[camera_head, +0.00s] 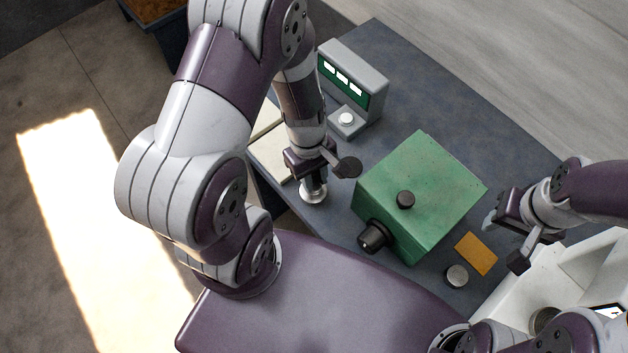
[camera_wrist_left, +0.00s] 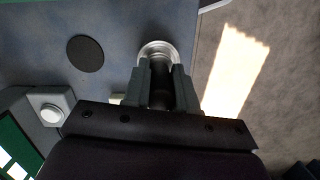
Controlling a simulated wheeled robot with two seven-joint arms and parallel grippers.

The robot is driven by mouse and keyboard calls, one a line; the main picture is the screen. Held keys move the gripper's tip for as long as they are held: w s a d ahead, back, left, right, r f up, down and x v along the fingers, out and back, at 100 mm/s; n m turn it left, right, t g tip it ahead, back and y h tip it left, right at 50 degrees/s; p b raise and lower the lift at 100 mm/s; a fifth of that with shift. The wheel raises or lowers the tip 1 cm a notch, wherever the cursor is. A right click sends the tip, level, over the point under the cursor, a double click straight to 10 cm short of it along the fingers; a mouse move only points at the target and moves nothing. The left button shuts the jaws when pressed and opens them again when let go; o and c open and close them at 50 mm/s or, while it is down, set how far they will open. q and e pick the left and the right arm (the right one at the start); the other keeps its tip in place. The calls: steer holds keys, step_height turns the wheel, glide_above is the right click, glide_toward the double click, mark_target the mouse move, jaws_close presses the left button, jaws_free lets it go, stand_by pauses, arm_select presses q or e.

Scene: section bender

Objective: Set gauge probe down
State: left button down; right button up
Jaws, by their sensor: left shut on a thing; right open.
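My left gripper (camera_head: 313,185) is shut on the gauge probe, which has a dark shaft and a round silver base (camera_head: 314,195). In the left wrist view the gripper's fingers (camera_wrist_left: 161,85) close around the dark shaft, and the silver base (camera_wrist_left: 158,48) shows beyond the tips. The base is near the table's edge; I cannot tell whether it touches the table. A flat black disc (camera_head: 348,168) lies on the table beside the gripper, apart from the probe; it also shows in the left wrist view (camera_wrist_left: 85,53). My right gripper (camera_head: 505,242) is open over the table's right side.
A green box (camera_head: 440,180) with black knobs stands mid-table. A grey gauge unit (camera_head: 368,77) with a display and white button (camera_head: 346,118) stands behind. An orange pad (camera_head: 476,253) and silver disc (camera_head: 457,275) lie near the right gripper. A white bin (camera_head: 510,300) is at lower right.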

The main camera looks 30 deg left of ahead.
arm_select(q)
steer(key=shift+s+f, duration=0.15)
steer(key=shift+f, duration=0.55)
steer(key=shift+f, duration=0.2)
steer(key=c, duration=0.9)
jaws_free()
steer(key=shift+r, duration=0.1)
